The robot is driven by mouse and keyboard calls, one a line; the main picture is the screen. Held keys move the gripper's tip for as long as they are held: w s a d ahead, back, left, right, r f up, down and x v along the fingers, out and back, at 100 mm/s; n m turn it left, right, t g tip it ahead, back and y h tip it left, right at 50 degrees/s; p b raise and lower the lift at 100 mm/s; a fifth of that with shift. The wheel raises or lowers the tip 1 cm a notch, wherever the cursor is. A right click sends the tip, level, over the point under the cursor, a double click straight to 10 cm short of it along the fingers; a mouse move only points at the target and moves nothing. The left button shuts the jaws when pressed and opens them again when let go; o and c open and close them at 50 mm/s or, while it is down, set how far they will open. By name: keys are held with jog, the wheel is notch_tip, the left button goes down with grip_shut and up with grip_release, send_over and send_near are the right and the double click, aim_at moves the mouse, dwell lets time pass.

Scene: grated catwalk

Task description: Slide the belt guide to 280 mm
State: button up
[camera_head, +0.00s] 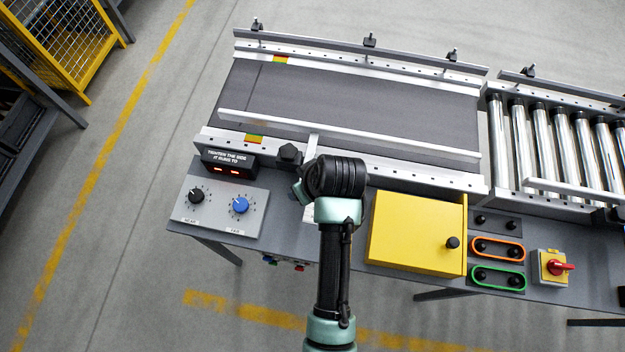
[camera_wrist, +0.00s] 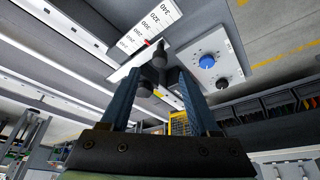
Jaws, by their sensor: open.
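The belt guide (camera_head: 345,131) is a pale rail lying lengthwise over the dark belt (camera_head: 400,110), with a crossbar running to the near edge. A black clamp knob (camera_head: 290,154) sits near that crossbar. In the wrist view a white scale (camera_wrist: 150,22) shows printed numbers, 340 and 320 among them, with a small red mark (camera_wrist: 148,43) beside it. The exact reading is too small to tell. My gripper (camera_wrist: 160,78) is open, its two blue fingers on either side of a dark knob-like part; contact cannot be told. In the head view my wrist hides the fingers.
A panel with a black dial (camera_head: 196,196) and a blue dial (camera_head: 240,205) stands left of my arm, below a lit display (camera_head: 229,163). A yellow box (camera_head: 412,232) stands close on the right. A red switch (camera_head: 560,267) and rollers (camera_head: 560,140) are farther right.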

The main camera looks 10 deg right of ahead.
jog(key=v, duration=0.7)
jog(key=shift+r, duration=0.1)
jog(key=w+r+m+t+h, duration=0.1)
jog(key=w+r+t, duration=0.3)
jog(key=r, duration=0.6)
jog(key=w+r+m+t, duration=0.1)
jog(key=w+r+t, duration=0.35)
jog(key=r, duration=0.55)
jog(key=w+r+m+t+h, duration=0.1)
jog(key=w+r+t, duration=0.3)
jog(key=r, duration=0.7)
jog(key=s+a+r+t, duration=0.1)
jog(key=s+r+t, duration=0.2)
jog(key=r, duration=0.6)
jog(key=s+a+r+m+t, duration=0.1)
jog(key=s+r+t, duration=0.3)
jog(key=r, duration=0.6)
jog(key=s+a+r+m+t, duration=0.1)
jog(key=s+r+t, duration=0.3)
jog(key=r, duration=0.6)
jog(key=shift+s+a, duration=0.2)
jog(key=shift+s, duration=0.65)
